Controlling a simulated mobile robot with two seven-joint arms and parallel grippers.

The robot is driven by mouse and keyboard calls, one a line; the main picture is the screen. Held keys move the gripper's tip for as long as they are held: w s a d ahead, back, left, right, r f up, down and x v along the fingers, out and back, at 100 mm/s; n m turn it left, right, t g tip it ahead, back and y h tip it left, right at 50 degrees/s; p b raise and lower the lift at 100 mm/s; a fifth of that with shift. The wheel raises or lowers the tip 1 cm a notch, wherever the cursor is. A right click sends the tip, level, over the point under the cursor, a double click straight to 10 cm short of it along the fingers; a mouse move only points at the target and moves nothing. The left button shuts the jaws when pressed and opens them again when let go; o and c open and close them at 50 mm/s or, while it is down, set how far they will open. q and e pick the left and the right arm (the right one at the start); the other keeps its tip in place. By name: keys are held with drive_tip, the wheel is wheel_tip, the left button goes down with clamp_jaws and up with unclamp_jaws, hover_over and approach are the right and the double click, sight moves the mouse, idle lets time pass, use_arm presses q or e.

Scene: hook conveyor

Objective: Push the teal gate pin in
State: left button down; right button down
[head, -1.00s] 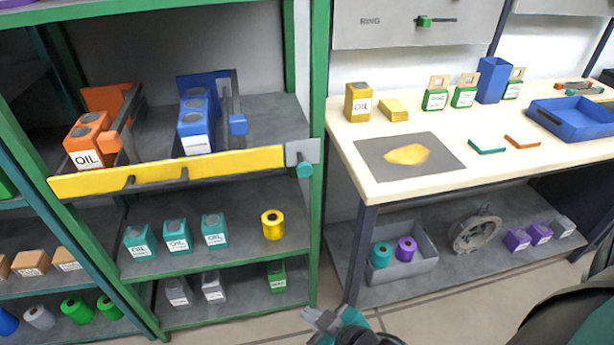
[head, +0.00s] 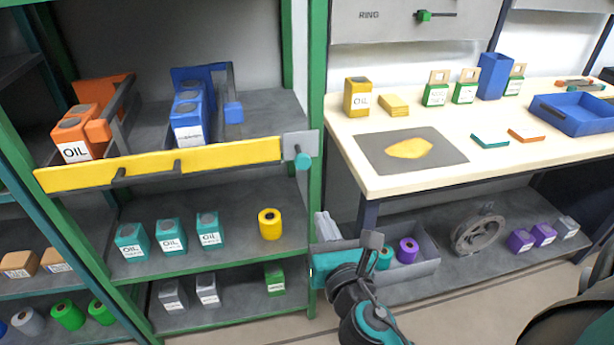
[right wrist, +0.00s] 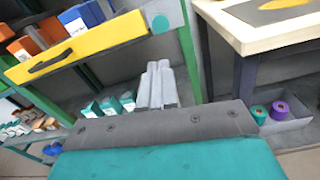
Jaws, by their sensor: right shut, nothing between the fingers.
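The teal gate pin (head: 302,161) sticks out of a grey plate (head: 298,145) at the right end of the yellow gate bar (head: 215,158) on the green shelf. The pin also shows as a teal round end in the right wrist view (right wrist: 160,24). My right gripper (head: 321,226) is below the pin, in front of the shelf's right post, and apart from it. Its fingers (right wrist: 160,84) are shut and empty, and in the right wrist view they point toward the shelf below the pin. My left gripper is not in view.
Orange (head: 75,137) and blue (head: 188,122) cartons stand behind the yellow bar. Teal oil cartons (head: 170,237) and a yellow spool (head: 270,224) are on the shelf below. The workbench (head: 400,186) stands close at the right, with a grey bin (head: 425,262) beneath it.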

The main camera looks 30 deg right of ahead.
drive_tip(key=shift+d+r+n, duration=0.2)
drive_tip(key=shift+r+n, duration=0.25)
drive_tip(key=shift+n, duration=0.25)
drive_tip(key=shift+w, duration=0.2)
drive_tip(key=p, duration=0.2)
approach(304, 164)
drive_tip(key=x, duration=0.6)
drive_tip(key=shift+w+d, duration=0.1)
drive_tip(key=shift+w, duration=0.3)
